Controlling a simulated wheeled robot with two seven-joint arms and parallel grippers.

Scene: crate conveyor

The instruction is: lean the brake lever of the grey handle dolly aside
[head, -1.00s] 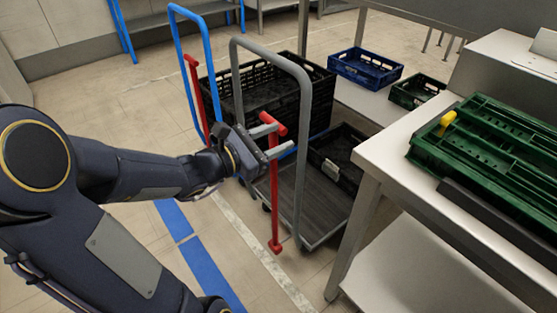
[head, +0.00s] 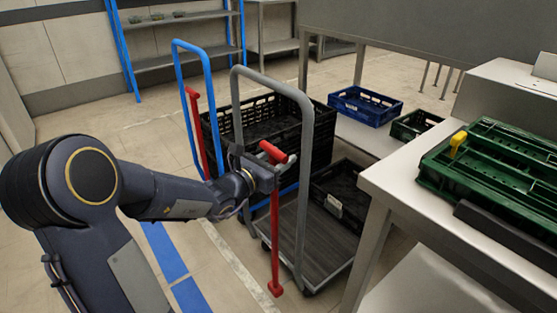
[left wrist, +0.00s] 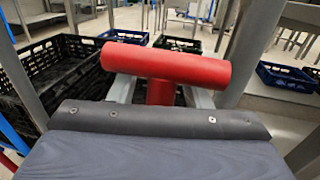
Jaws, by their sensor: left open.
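The grey handle dolly (head: 311,135) stands in the middle of the head view. Its red brake lever (head: 275,235) is close to upright at the near side of the grey handle, with a short red crossbar on top. My left gripper (head: 282,160) is at the lever's top, just under the crossbar, with its fingers open on either side of the lever's shaft. In the left wrist view the red crossbar (left wrist: 165,64) lies across the picture above the fingers, and the shaft drops between them. My right gripper is in neither view.
A blue handle dolly (head: 208,75) with its own red lever (head: 196,125) and black crates (head: 320,125) stands behind. A steel table (head: 385,195) with a green crate (head: 440,180) is at the right. Blue floor tape (head: 163,250) runs at the left.

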